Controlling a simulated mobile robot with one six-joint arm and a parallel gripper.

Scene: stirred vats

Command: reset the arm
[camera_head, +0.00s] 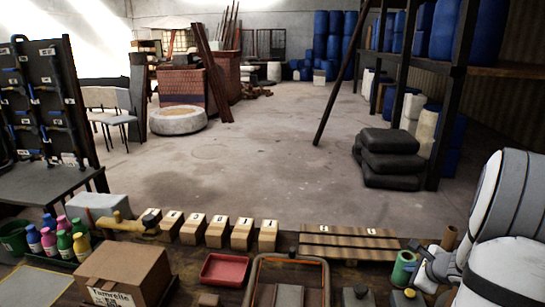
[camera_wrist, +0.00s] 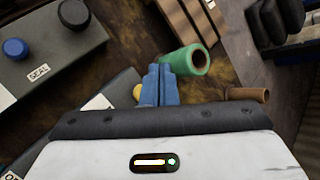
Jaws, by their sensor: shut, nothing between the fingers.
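My gripper (camera_wrist: 160,84) shows in the wrist view with its two blue fingers together and nothing between them. It is above the bench, in front of a green roll (camera_wrist: 198,62) that lies just beyond the fingertips; whether they touch I cannot tell. In the head view my arm comes in from the right edge, bent low over the bench's right end, close to the green roll (camera_head: 403,268). The fingers cannot be made out clearly there. A yellow knob (camera_wrist: 138,92) is partly hidden behind the fingers.
A grey box marked SEAL (camera_wrist: 38,52) with blue and black knobs lies left in the wrist view. A brown tube (camera_wrist: 247,94) is right of the fingers. On the bench are a red tray (camera_head: 225,270), a cardboard box (camera_head: 125,275) and several wooden blocks (camera_head: 217,232).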

